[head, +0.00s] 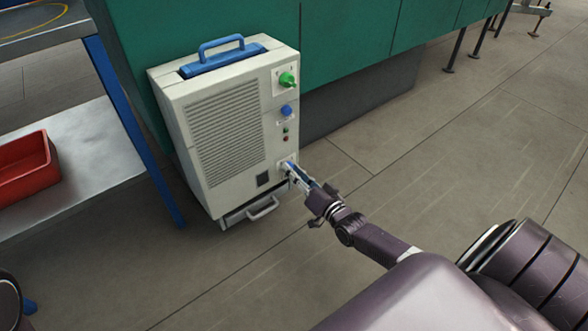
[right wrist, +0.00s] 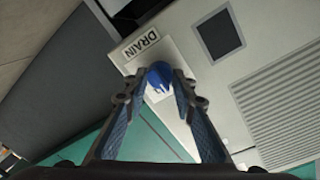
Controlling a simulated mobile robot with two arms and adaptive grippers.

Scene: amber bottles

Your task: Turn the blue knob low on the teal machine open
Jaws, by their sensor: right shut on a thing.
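A cream box-shaped unit (head: 225,130) with a grille stands against the teal machine body (head: 350,55). A blue knob (right wrist: 158,76) sits low on the cream unit, on a white plate beside a label reading DRAIN (right wrist: 140,43). My right gripper (head: 293,172) reaches it from the lower right, and its fingers hide most of the knob in the head view. In the right wrist view, the right gripper's two fingertips (right wrist: 162,77) are shut on the knob's sides. My left gripper is not in view.
Higher on the same panel are a green knob (head: 287,79) and another blue knob (head: 287,110), with small buttons below. A blue handle (head: 222,47) tops the unit. A metal table (head: 90,140) with a red bin (head: 25,168) stands left.

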